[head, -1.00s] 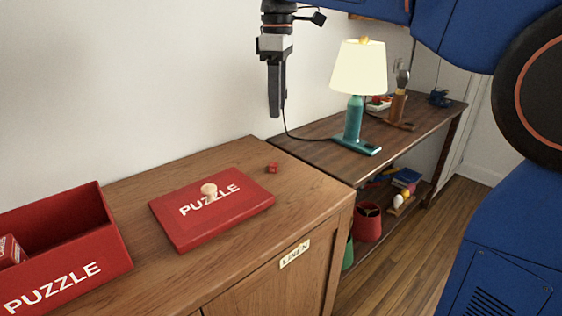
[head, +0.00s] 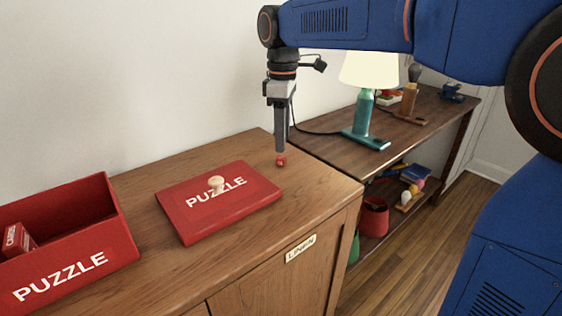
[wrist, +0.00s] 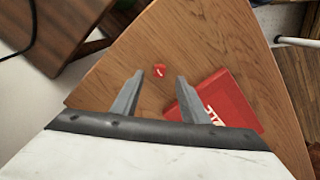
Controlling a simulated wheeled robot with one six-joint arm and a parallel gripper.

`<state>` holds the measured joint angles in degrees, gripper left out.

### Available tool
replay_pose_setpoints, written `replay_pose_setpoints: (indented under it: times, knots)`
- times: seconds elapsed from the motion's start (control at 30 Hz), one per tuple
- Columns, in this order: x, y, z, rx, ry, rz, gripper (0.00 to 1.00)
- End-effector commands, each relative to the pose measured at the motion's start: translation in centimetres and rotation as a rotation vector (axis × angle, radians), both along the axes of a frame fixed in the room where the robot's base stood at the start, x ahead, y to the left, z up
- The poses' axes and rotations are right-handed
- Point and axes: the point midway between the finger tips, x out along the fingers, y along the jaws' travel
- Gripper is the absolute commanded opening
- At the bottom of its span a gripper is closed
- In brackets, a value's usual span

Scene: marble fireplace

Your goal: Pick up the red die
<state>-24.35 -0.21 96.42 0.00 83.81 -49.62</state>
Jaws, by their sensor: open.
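The small red die (head: 281,161) lies on the wooden cabinet top near its back right corner. In the head view my gripper (head: 280,150) points straight down, with its tip just above the die or level with it; I cannot tell the exact gap. In the wrist view the die (wrist: 159,71) lies ahead of the two spread fingers (wrist: 158,76), roughly midway between them. The gripper is open and holds nothing.
A red puzzle lid (head: 217,201) with a round wooden knob lies left of the die. An open red puzzle box (head: 70,248) stands farther left. A lower side table holds a teal lamp (head: 364,118). Bare wood surrounds the die.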

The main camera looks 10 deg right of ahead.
Motion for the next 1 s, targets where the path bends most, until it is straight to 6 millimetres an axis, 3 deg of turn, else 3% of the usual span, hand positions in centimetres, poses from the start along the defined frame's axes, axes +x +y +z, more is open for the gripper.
replay_pose_setpoints:
  times: [0.17,0.5,0.8,0.83,1.0]
  knots:
    - [0.0,0.1,-1.0,0.000,0.000,0.000,0.41]
    - [0.2,0.3,-5.1,-0.001,0.001,0.000,0.41]
    - [0.2,0.3,-5.6,0.000,-0.001,0.000,0.41]
    - [0.2,0.3,-5.6,0.000,0.000,0.000,0.38]
    - [0.2,0.3,-5.6,0.000,0.000,0.000,0.00]
